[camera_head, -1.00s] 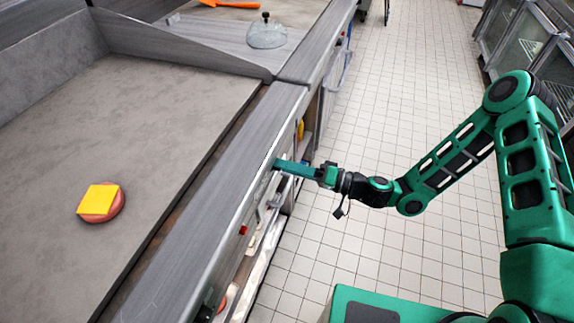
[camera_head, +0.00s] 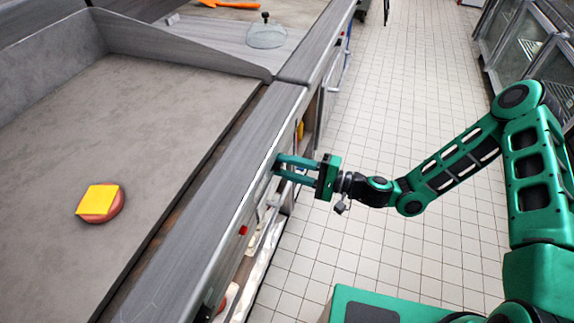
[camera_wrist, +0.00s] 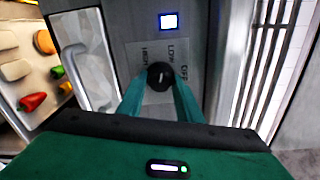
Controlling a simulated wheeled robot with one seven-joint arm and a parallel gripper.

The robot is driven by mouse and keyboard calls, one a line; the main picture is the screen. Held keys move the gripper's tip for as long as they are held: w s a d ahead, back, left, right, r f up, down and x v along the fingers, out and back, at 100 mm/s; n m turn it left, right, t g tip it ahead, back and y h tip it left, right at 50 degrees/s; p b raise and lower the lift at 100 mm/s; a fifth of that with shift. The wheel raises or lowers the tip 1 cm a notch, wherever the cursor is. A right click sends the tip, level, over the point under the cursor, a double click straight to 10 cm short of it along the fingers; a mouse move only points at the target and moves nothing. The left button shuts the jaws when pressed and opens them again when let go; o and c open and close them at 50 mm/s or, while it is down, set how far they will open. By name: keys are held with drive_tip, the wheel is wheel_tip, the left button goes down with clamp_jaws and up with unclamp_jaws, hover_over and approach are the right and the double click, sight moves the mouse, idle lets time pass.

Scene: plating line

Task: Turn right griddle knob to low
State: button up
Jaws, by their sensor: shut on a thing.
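The griddle (camera_head: 175,90) is at the left in the head view, and its front panel faces the aisle. My gripper (camera_head: 277,168) reaches this panel from the right. In the wrist view my gripper (camera_wrist: 161,88) has its two green fingers on either side of a round black knob (camera_wrist: 160,75) and is shut on it. A label plate (camera_wrist: 143,52) behind the knob reads HIGH, LOW and OFF from left to right. The knob's pointer is too small to read for certain.
A blue-white lit square (camera_wrist: 169,21) is above the knob. A patty with a yellow cheese slice (camera_head: 98,200) lies on the griddle. Vegetables, including a red pepper (camera_wrist: 32,102), lie at the left in the wrist view. The tiled floor (camera_head: 400,75) is clear.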

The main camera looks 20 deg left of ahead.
drive_tip(key=shift+w+a+m, duration=0.1)
drive_tip(key=shift+m, duration=1.4)
drive_tip(key=o, duration=1)
drive_tip(key=shift+c, duration=0.2)
drive_tip(key=d, duration=1)
drive_tip(key=shift+s+d, duration=0.35)
drive_tip(key=shift+d, duration=0.05)
drive_tip(key=shift+f, duration=0.1)
